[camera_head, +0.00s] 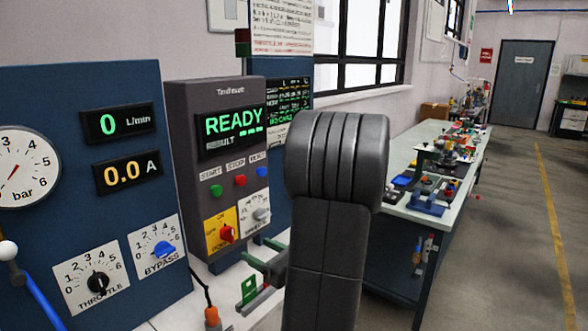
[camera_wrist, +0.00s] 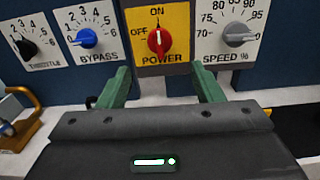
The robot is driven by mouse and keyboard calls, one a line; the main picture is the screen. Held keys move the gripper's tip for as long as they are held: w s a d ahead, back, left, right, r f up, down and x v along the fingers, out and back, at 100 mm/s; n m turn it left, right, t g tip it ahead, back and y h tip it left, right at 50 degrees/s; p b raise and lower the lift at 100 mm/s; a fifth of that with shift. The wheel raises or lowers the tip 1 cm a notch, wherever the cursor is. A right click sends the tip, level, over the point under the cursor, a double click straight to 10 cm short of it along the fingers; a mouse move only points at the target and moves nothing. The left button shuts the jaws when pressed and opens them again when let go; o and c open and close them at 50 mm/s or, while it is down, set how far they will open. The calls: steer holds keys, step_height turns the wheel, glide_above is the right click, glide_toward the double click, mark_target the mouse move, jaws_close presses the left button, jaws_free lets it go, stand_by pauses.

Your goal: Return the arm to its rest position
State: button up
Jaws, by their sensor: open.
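My gripper (camera_wrist: 162,84) is open and empty, its two green fingers apart. In the wrist view it is in front of the panel, below the red POWER knob (camera_wrist: 159,41), with a gap between the fingertips. The knob's handle is upright, in line with ON. In the head view my arm (camera_head: 330,220) stands in the foreground and hides part of the gripper; green finger parts show to its left, below the control box (camera_head: 222,165). The box display reads READY.
The blue panel (camera_head: 80,190) at left shows 0 L/min and 0.0 A, with THROTTLE (camera_head: 97,283) and BYPASS (camera_head: 164,249) knobs. A SPEED knob (camera_wrist: 238,34) is right of POWER. A cluttered bench (camera_head: 415,160) stands at right. The floor (camera_head: 510,240) beside it looks clear.

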mark_target(233, 236)
steer(key=p+x, duration=0.2)
steer(key=x, duration=0.9)
steer(key=shift+r, duration=0.1)
steer(key=shift+w+a+n+b, duration=0.3)
steer(key=shift+b, duration=0.05)
steer(key=n, duration=0.1)
steer(key=n+b, duration=0.1)
steer(key=shift+s+d+n, duration=0.15)
steer(key=shift+n, duration=0.25)
steer(key=n, duration=0.5)
steer(key=shift+n+b, duration=0.35)
steer(key=shift+n, duration=0.05)
steer(key=n+p, duration=0.1)
steer(key=n, duration=0.3)
steer(key=shift+n+p, duration=1.15)
steer(key=shift+n, duration=1.15)
